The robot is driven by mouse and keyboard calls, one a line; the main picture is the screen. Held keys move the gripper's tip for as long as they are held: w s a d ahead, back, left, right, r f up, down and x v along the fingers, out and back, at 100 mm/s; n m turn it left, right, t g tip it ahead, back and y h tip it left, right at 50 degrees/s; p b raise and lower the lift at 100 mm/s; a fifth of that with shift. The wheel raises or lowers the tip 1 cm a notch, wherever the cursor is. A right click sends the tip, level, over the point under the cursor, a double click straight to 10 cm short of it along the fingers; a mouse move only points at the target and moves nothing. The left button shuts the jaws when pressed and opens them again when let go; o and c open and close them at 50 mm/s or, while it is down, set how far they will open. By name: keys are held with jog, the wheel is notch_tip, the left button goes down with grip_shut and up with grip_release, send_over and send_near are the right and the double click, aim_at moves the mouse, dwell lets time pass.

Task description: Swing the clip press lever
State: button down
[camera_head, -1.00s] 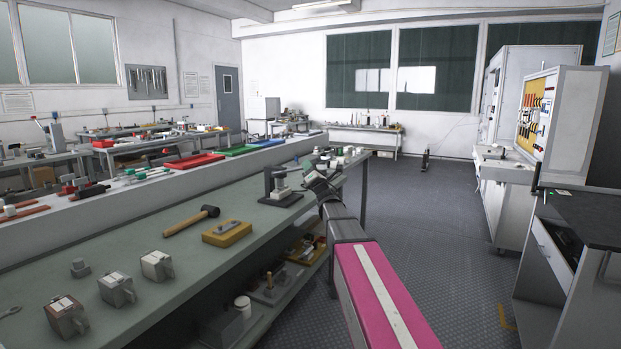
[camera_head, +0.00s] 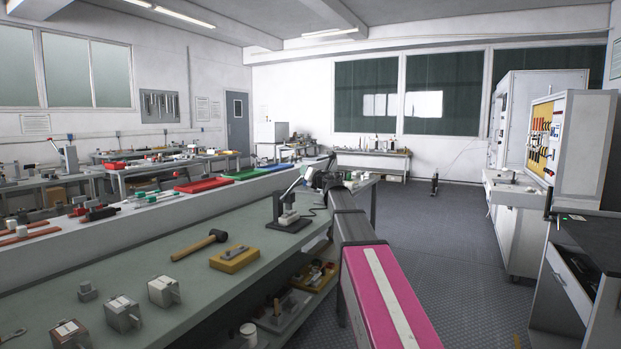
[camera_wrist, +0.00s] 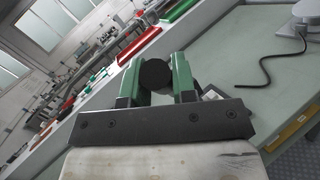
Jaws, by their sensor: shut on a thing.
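The clip press (camera_head: 288,215) stands on a dark base on the green bench top in the head view. Its silver lever (camera_head: 296,181) slants up and to the right to my gripper (camera_head: 322,179). In the wrist view, the green fingers of my gripper (camera_wrist: 156,80) are shut on a round black knob (camera_wrist: 155,74), which looks like the lever's end. The fingertips are small and hard to make out in the head view. The rest of the lever is hidden in the wrist view.
A mallet (camera_head: 200,246), a yellow block (camera_head: 234,258) and several grey clamp-like boxes (camera_head: 163,291) lie on the bench left of the press. A black cable (camera_wrist: 265,72) lies on the bench top in the wrist view. A low white divider runs along the bench's back.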

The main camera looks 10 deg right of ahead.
jog(key=shift+w+a+r+n+g, duration=0.3)
jog(key=shift+w+a+r+g, duration=0.05)
jog(key=shift+a+r+g, duration=0.1)
dwell(0.4)
jog(key=c, duration=0.9)
grip_release()
jog(key=shift+a, duration=0.1)
jog(key=v, duration=1)
jog(key=shift+s, duration=0.35)
